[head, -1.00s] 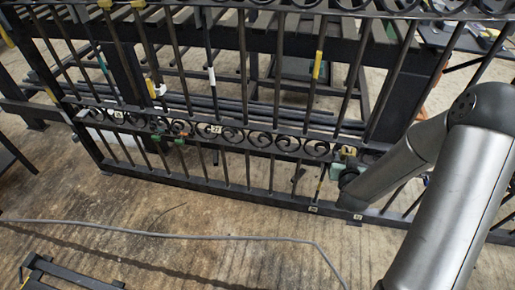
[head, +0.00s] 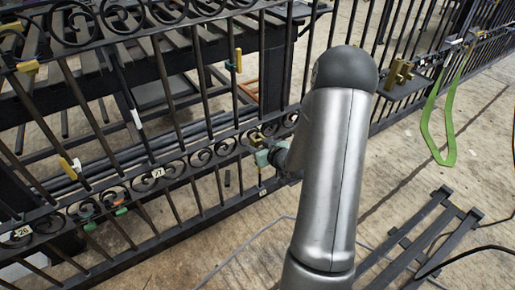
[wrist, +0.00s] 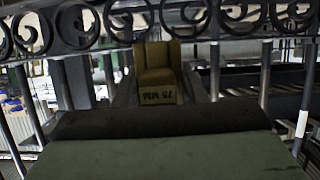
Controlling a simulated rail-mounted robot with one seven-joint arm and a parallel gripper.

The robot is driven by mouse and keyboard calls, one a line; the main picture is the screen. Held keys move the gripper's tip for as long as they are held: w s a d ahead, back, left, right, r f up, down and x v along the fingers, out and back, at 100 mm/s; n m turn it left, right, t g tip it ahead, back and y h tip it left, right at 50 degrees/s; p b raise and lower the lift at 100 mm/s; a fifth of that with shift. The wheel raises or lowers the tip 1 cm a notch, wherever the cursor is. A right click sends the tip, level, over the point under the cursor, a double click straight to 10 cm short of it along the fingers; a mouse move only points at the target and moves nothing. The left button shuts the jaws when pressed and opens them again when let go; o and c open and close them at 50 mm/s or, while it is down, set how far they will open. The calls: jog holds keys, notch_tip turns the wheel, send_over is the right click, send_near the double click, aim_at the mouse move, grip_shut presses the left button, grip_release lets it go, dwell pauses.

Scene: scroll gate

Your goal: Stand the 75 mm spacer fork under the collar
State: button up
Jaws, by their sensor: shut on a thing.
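The 75 mm spacer fork is a brass-yellow block (wrist: 160,72), with an upside-down "75 MM" label, in the middle of the wrist view. It projects past the dark edge of my gripper (wrist: 160,140), a broad grey-green surface across the bottom. In the head view, my gripper (head: 270,155) is at the gate's scroll band, with the yellow fork (head: 256,138) at its tip. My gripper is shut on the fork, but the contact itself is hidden. I cannot tell which fitting is the collar. A yellow sleeve (head: 238,60) sits higher on a nearby bar.
The black gate's scroll band (head: 205,155) and upright bars lie close around my gripper. A brass bracket (head: 398,74) and a green strap loop (head: 437,125) are at the right. A black frame (head: 420,235) lies on the floor, with a cable nearby.

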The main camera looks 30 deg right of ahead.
aim_at(237, 121)
jog(key=shift+d, duration=0.3)
jog(key=shift+w, duration=0.15)
jog(key=shift+w+a, duration=0.15)
jog(key=shift+w, duration=0.95)
jog(key=shift+w+a, duration=0.1)
jog(key=shift+w, duration=1)
jog(key=shift+w+a, duration=0.2)
jog(key=shift+w, duration=2.45)
jog(key=shift+w+a, duration=0.2)
jog(key=shift+w, duration=2.6)
jog(key=shift+w+a+r+b, duration=0.1)
jog(key=shift+w+r+b, duration=0.1)
jog(key=shift+b, duration=0.15)
